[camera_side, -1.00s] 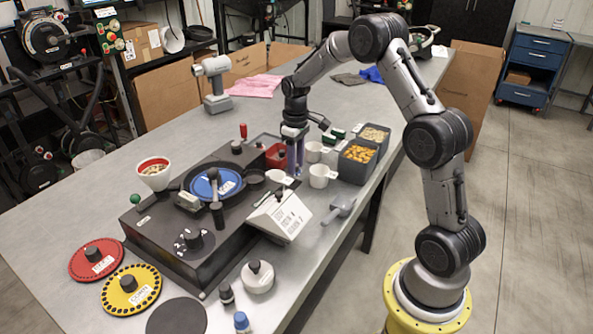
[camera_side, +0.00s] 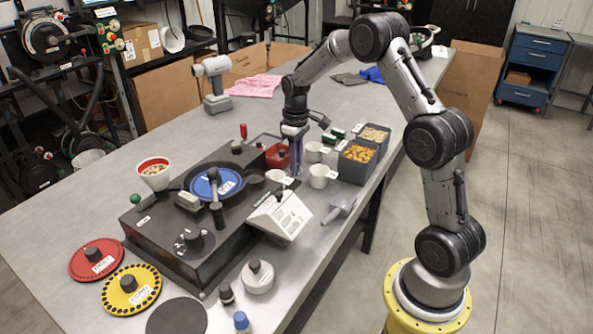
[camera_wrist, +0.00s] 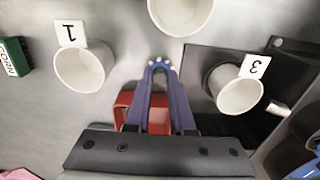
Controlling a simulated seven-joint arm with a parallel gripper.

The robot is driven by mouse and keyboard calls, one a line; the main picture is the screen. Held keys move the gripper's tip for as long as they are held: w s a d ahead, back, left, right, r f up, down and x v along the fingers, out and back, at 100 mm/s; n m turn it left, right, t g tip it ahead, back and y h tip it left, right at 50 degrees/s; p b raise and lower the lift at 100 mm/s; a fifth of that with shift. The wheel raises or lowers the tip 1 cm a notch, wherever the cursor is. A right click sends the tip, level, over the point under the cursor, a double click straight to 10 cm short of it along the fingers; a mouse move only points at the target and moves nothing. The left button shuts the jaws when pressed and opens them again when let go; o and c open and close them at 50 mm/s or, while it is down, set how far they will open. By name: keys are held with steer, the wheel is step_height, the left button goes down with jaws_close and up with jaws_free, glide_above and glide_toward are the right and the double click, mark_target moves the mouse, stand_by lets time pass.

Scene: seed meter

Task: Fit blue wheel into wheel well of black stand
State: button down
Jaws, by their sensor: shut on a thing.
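The blue wheel (camera_side: 212,184) lies flat in the round black recess on top of the black stand (camera_side: 150,222). A lever with a grey knob crosses over it and hides part of it. A blue edge also shows at the right of the wrist view (camera_wrist: 312,150). My gripper (camera_side: 294,172) points down beyond the stand's right back side, apart from the wheel, near the white cups. In the wrist view its purple fingers (camera_wrist: 159,68) meet at the tips, between the cups. What small thing they pinch cannot be made out.
White cups labelled 1 (camera_wrist: 80,72) and 3 (camera_wrist: 236,92) flank the fingers; another cup (camera_wrist: 182,14) lies ahead. A red bin (camera_side: 275,156) is behind. Red (camera_side: 96,260) and yellow wheels (camera_side: 131,291) lie left of the stand. A grey scoop (camera_side: 338,209) lies right.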

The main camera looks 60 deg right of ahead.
steer(key=shift+r, duration=1.35)
steer(key=shift+s+a+r, duration=0.1)
steer(key=shift+s+a, duration=0.05)
steer(key=shift+s, duration=0.2)
steer(key=w+a+r+n, duration=0.1)
steer(key=a+r+n, duration=0.5)
steer(key=a+r, duration=0.9)
steer(key=shift+w+a+f, duration=0.1)
steer(key=shift+a+f, duration=0.25)
steer(key=shift+f, duration=0.85)
steer(key=shift+w+a+f, duration=0.1)
steer(key=shift+a+f, duration=0.3)
steer(key=shift+f, duration=0.75)
steer(key=shift+a+f, duration=0.35)
steer(key=shift+f, duration=0.85)
steer(key=shift+f, duration=1.25)
